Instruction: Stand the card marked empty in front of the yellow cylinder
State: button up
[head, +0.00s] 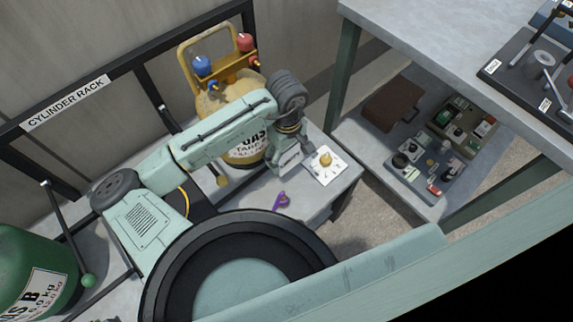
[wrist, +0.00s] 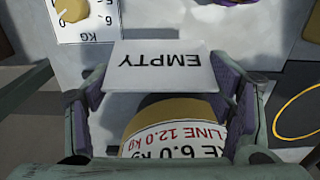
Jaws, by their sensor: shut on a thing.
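The card marked EMPTY (wrist: 160,68) is white and shows upside down in the wrist view. My gripper (wrist: 165,88) is shut on it, with one purple-padded finger at each side edge. The yellow cylinder (wrist: 180,108), with a white label in red and black print, shows just below the card in the wrist view; I cannot tell whether they touch. In the head view the yellow cylinder (head: 212,104) stands by the rack, partly hidden by my arm. My gripper (head: 290,165) is low beside its right side there; the card cannot be made out.
A white plate (head: 337,172) with a brass-coloured piece lies right of my gripper. A purple object (head: 281,201) lies on the grey surface in front. The cylinder rack (head: 125,68) runs behind; a green cylinder (head: 30,262) is at left. A workbench (head: 440,45) stands at right.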

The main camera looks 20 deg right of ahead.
notch_tip(320, 180, down, 8)
jog(key=shift+r, duration=0.25)
jog(key=shift+f, duration=0.1)
jog(key=o, duration=1)
jog(key=shift+o, duration=0.2)
notch_tip(320, 180, up, 12)
jog(key=shift+r, duration=0.15)
dwell(0.5)
